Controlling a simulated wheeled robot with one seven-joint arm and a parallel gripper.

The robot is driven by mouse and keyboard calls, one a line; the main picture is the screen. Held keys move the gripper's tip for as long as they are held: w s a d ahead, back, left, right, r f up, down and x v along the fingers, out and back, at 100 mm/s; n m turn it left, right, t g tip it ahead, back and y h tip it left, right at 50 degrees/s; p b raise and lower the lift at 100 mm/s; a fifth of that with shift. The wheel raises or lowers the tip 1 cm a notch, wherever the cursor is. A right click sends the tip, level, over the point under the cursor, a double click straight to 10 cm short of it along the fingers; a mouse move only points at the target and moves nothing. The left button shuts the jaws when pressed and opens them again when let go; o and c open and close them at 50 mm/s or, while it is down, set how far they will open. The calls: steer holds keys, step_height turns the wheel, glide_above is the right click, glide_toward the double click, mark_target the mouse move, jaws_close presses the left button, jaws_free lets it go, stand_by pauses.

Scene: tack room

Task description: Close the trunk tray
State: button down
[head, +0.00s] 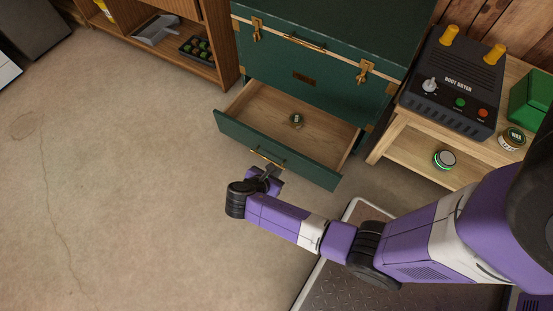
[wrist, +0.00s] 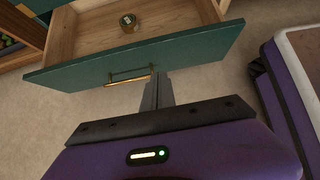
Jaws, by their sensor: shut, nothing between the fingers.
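The trunk tray (head: 323,128) is a wooden drawer with a green front, pulled out at the bottom of the green trunk (head: 320,75). A small round tin (head: 296,119) lies inside it, and the tin also shows in the wrist view (wrist: 128,22). The brass handle (wrist: 130,76) is on the middle of the tray front. My gripper (head: 272,170) is shut and empty, its fingertips at the tray front by the right end of the handle in the wrist view (wrist: 158,76). I cannot tell whether the fingers touch the front.
A wooden side table (head: 400,140) with a boot dryer (head: 455,85) and round tins (head: 444,158) stands right of the trunk. A wooden shelf (head: 180,60) stands at the left. A metal-framed mat (head: 350,275) lies below my arm. The floor (head: 120,180) at left is clear.

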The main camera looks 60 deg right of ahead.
mark_target(293, 154)
steer(key=shift+w+d+f+b, duration=0.1)
steer(key=shift+d+f+b, duration=0.8)
steer(key=shift+d, duration=0.65)
steer(key=shift+s+d+f+b, duration=0.1)
steer(key=shift+d+f+b, duration=0.8)
steer(key=shift+d, duration=0.7)
steer(key=shift+w+d+f+b, duration=0.1)
steer(key=shift+d+f+b, duration=0.75)
steer(key=shift+d, duration=0.7)
steer(key=shift+f, duration=0.1)
steer(key=shift+d+p, duration=0.35)
steer(key=shift+d, duration=0.2)
steer(key=d+p, duration=0.1)
steer(key=d, duration=1.7)
steer(key=shift+w+d, duration=0.3)
